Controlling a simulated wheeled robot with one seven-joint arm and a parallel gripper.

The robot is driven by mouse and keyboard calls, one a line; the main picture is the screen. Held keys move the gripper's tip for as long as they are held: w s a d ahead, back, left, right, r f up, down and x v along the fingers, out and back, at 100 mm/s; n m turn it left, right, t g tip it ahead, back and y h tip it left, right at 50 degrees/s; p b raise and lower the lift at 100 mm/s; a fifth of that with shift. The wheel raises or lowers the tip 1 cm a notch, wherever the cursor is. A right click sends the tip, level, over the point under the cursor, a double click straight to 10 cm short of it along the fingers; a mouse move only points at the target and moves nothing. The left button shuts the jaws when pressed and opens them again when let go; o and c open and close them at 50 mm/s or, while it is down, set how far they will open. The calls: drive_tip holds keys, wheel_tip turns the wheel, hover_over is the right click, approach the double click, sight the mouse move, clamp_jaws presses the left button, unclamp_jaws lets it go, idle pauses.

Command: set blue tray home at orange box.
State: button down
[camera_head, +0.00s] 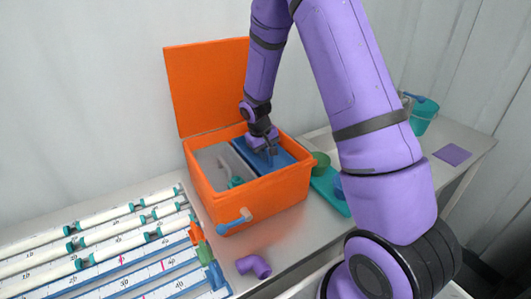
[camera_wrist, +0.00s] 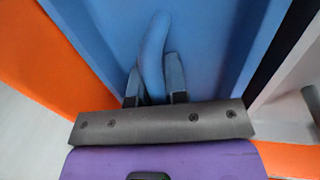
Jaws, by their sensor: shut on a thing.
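The orange box (camera_head: 262,205) stands on the bench with its lid (camera_head: 205,90) raised at the back. The blue tray (camera_head: 285,160) is inside the right part of the box opening; it fills much of the wrist view (camera_wrist: 215,45). My gripper (camera_head: 270,151) reaches down over the tray. In the wrist view my gripper (camera_wrist: 154,88) is shut on the tray's curved blue handle (camera_wrist: 152,48). Orange box walls show at both sides there. The tray's underside is hidden, so I cannot tell whether it rests fully on its seat.
Long white tubes on racks (camera_head: 90,240) lie left. A purple elbow (camera_head: 254,266) lies in front. A teal tray (camera_head: 328,190) and green cup (camera_head: 321,160) stand right.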

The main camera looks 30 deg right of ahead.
sight(260, 161)
drive_tip(key=shift+f, duration=0.1)
drive_tip(key=c, duration=1.1)
unclamp_jaws()
drive_tip(key=shift+o, duration=0.2)
wheel_tip(260, 161, up, 11)
drive_tip(key=a, duration=0.2)
drive_tip(key=shift+f, duration=0.15)
